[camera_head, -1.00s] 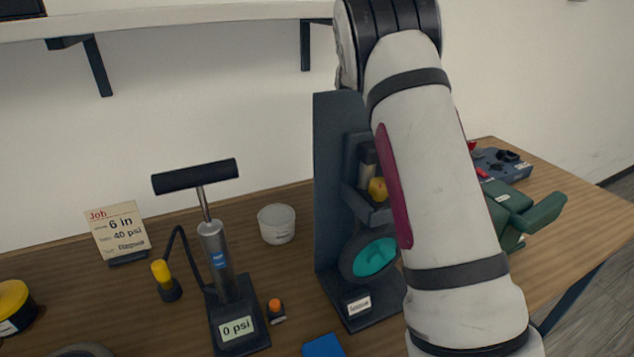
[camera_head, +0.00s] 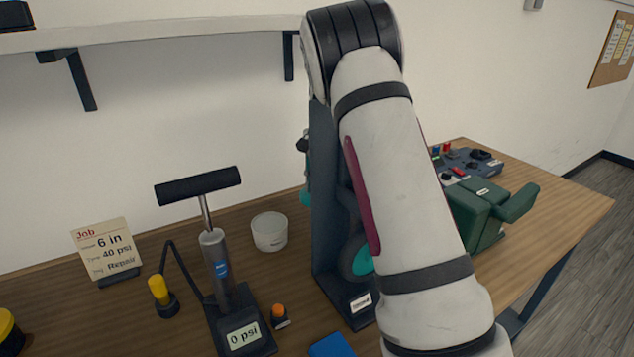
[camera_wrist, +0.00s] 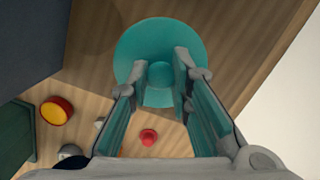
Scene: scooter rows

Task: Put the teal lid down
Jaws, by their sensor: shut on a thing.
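The teal lid (camera_wrist: 140,48) is a round disc with a knob in the upper middle of the wrist view. My gripper (camera_wrist: 161,76) is shut on its knob, one finger on each side. Wood grain shows behind the lid; I cannot tell whether it touches that surface. In the head view my arm and the tall dark stand hide most of my gripper. Small teal and dark parts show just left of the stand's upper half, too little to tell apart.
The dark stand (camera_head: 325,210) rises beside my arm. Left of it are a white tub (camera_head: 269,233), a hand pump (camera_head: 217,262) and a job card (camera_head: 104,249). A green vise-like block (camera_head: 482,213) stands right. A red knob (camera_wrist: 148,137) and yellow-rimmed red round thing (camera_wrist: 56,111) lie below the lid.

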